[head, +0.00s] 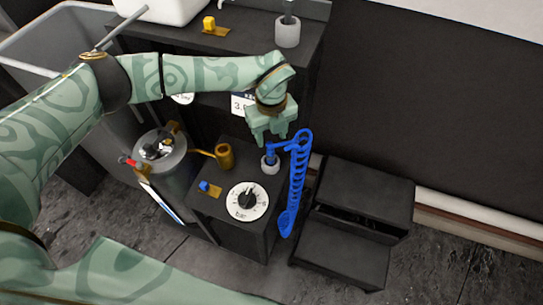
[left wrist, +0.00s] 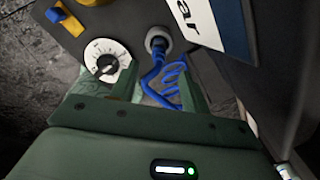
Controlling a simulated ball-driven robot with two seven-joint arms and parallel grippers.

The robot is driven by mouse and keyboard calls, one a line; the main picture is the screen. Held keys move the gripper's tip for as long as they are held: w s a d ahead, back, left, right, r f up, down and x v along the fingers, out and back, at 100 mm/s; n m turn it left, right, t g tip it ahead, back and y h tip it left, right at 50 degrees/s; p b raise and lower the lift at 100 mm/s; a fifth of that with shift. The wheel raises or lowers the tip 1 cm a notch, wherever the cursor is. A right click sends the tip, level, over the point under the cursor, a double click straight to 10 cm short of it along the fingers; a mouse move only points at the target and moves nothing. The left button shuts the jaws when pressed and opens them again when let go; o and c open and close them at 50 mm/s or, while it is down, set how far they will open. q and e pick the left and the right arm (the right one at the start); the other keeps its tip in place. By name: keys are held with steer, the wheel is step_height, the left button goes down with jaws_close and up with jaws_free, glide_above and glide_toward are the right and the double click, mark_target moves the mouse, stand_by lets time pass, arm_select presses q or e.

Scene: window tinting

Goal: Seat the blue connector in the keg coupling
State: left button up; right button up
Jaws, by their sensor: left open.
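The blue connector (head: 270,160) stands upright in a pale grey round holder (head: 270,168) on the dark gauge box, with a coiled blue hose hanging from it to the right. In the left wrist view the connector (left wrist: 157,43) shows in its holder beyond the fingertips. My left gripper (head: 271,138) is open and empty, just above and behind the connector, fingers pointing down; its fingers also show in the left wrist view (left wrist: 160,90), with the blue hose visible between them. A brass cup (head: 224,156), apparently the keg coupling, sits on a pipe from the metal keg. My right gripper is not in view.
The gauge box carries a round white dial (head: 247,202) and a blue-handled valve (head: 205,187). The metal keg (head: 170,165) stands to its left. A dark step stool (head: 355,210) is on the right. A dark shelf with another grey holder (head: 288,33) is behind.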

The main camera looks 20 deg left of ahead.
mark_target(271, 145)
arm_select(q)
step_height(271, 145, down, 6)
steer(key=b, duration=0.2)
steer(key=shift+a+r+b, duration=0.1)
steer(key=shift+r+b, duration=0.15)
steer(key=shift+b, duration=0.15)
steer(key=shift+r, duration=0.2)
jaws_close()
